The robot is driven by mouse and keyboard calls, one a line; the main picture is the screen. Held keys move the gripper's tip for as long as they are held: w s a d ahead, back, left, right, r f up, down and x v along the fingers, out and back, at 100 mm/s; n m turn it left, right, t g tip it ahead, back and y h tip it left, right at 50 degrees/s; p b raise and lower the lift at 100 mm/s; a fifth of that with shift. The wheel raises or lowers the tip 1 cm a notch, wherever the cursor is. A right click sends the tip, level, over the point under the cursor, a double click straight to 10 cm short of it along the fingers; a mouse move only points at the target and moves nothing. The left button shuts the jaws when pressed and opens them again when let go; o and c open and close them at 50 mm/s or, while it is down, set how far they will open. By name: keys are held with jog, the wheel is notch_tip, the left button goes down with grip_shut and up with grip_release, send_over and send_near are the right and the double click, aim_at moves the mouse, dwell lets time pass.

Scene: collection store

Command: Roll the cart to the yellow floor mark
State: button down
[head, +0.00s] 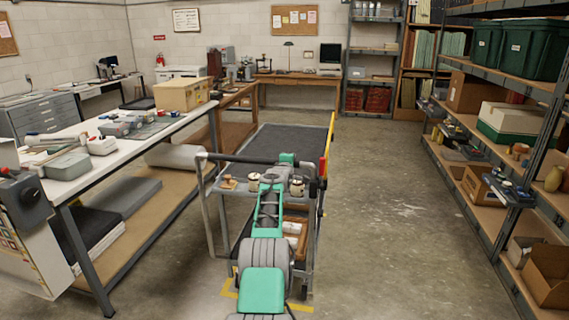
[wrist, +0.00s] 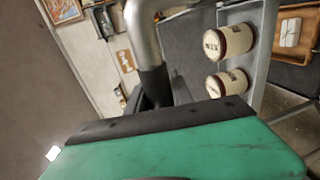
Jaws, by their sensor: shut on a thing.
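The cart (head: 236,193) is a grey metal frame with shelves, standing in front of me in the head view. Its bar handle (head: 235,158) runs across the near end; the handle tube also shows in the wrist view (wrist: 136,38). My gripper (head: 288,161) is shut on the handle. The yellow floor mark (head: 229,290) shows as tape pieces on the floor at the cart's near end. My arm and the cart hide much of it. Two labelled jars (wrist: 228,41) stand on the cart's upper shelf, with a wooden tray (wrist: 293,36) lower down.
A long workbench (head: 150,133) stands close on the left. Shelving (head: 497,213) lines the right side. A dark flat surface (head: 285,142) with a yellow and red edge lies beyond the handle. Concrete floor (head: 390,220) is clear between the cart and the shelving.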

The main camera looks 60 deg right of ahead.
jog(key=shift+w, duration=0.15)
jog(key=c, duration=1.1)
grip_release()
jog(key=shift+a, duration=0.1)
jog(key=shift+s+a+r+b, duration=0.15)
jog(key=shift+s+a+b, duration=0.05)
jog(key=shift+a+b, duration=0.4)
jog(key=shift+b+v, duration=0.8)
jog(key=shift+v, duration=2.35)
